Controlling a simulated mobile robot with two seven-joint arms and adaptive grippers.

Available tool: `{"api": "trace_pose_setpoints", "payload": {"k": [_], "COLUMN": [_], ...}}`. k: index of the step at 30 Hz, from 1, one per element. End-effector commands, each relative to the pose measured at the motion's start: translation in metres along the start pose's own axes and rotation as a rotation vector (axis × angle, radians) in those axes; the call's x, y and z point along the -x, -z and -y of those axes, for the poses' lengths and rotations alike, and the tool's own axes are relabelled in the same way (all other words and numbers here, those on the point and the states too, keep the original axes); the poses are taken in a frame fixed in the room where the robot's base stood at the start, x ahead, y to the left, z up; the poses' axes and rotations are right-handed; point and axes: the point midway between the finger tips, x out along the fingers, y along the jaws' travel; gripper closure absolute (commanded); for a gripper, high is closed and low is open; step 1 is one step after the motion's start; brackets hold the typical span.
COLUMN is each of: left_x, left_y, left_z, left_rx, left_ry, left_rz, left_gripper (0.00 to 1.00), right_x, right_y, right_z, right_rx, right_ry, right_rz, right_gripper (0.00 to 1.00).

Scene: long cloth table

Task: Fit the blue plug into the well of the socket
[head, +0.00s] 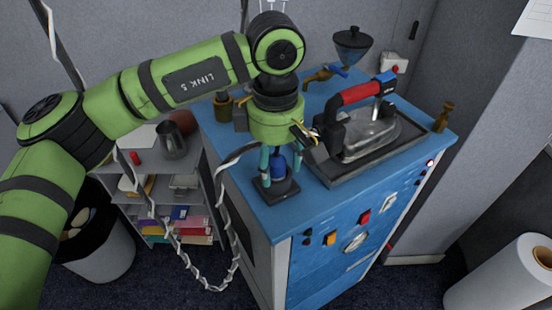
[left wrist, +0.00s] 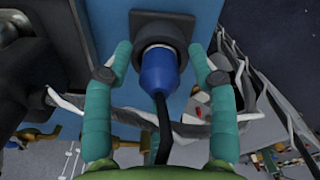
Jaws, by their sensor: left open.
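The blue plug (head: 278,165) stands upright at the dark square socket (head: 284,190) on the blue cabinet top. In the left wrist view the plug (left wrist: 159,72) has a pale ring at its front end, lined up with the round well of the socket (left wrist: 174,25). How deep it sits is hard to tell. A black cord leaves its rear. My left gripper (head: 279,174) is above the socket, pointing down. Its teal fingers are open on either side of the plug, with a visible gap at each side in the left wrist view (left wrist: 160,55). My right gripper is not in view.
An iron with a red handle (head: 360,94) rests on a dark tray (head: 343,180) close right of the socket. A pale, twisted cable (head: 233,225) hangs over the cabinet's left edge. A grinder-like hopper (head: 352,45) stands behind. The cabinet top's front strip is clear.

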Motion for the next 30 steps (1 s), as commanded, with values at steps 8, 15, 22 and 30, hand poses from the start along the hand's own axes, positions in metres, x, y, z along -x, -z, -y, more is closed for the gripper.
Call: {"api": "trace_pose_setpoints", "payload": {"k": [8,15,22,30], "left_x": [0.021,0.075,0.113,0.123], "left_y": [0.000,0.000,0.000,0.000], "left_z": [-0.001,-0.001,-0.001,0.000], "left_rx": [0.001,0.001,0.001,-0.002], "left_ry": [-0.005,-0.005,-0.002,0.000], "left_rz": [-0.001,-0.001,-0.002,0.000], "left_gripper": [0.43,0.43,0.43,0.43], "right_x": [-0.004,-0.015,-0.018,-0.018], "right_y": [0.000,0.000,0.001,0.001], "right_z": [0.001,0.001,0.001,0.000], "right_rx": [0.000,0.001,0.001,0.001], "right_ry": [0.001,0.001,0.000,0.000], "right_rz": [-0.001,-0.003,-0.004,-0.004], "right_gripper": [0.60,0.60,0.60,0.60]}}
